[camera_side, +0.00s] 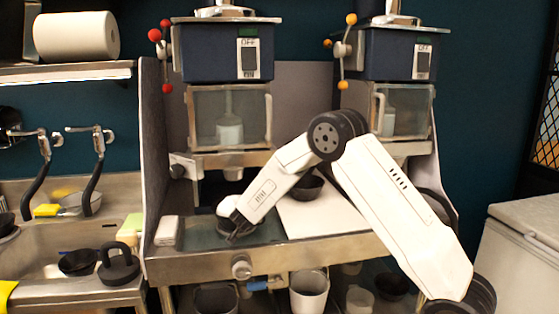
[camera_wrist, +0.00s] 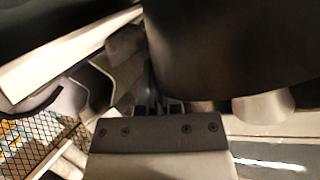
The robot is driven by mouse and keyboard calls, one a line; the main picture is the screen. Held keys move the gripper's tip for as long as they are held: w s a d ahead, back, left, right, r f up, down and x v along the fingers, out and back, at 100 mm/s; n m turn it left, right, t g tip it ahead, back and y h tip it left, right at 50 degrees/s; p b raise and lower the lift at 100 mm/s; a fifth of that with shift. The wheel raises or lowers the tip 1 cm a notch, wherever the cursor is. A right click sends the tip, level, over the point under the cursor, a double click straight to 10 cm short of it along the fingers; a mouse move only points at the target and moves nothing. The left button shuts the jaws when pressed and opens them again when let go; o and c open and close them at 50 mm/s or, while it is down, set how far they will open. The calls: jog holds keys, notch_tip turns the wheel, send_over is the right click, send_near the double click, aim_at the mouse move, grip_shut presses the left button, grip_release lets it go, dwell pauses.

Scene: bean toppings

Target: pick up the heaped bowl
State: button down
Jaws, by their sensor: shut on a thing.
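My gripper (camera_side: 236,234) is low over the left part of the metal counter, under the left dispenser, in the side view. In the wrist view, the fingers of my gripper (camera_wrist: 168,106) are shut at the edge of a large dark curved surface, which looks like the bowl (camera_wrist: 235,50). Its contents do not show in either view. In the side view the held bowl is small and mostly hidden by my wrist. Another dark bowl (camera_side: 308,187) sits on the white board, partly behind my arm.
Two blue dispensers (camera_side: 226,52) (camera_side: 392,54) with clear-fronted chambers stand above the counter. A white board (camera_side: 322,219) lies at its right part. A folded cloth (camera_side: 168,231) lies at the left edge. A sink (camera_side: 45,250) is farther left. Bins (camera_side: 309,292) stand below.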

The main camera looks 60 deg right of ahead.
notch_tip(320, 180, up, 7)
jog(key=shift+f, duration=0.1)
jog(key=s+a, duration=0.4)
jog(key=s, duration=0.5)
jog(key=s+a, duration=0.5)
jog(key=s, duration=0.3)
jog(key=shift+s, duration=0.35)
jog(key=shift+d, duration=0.1)
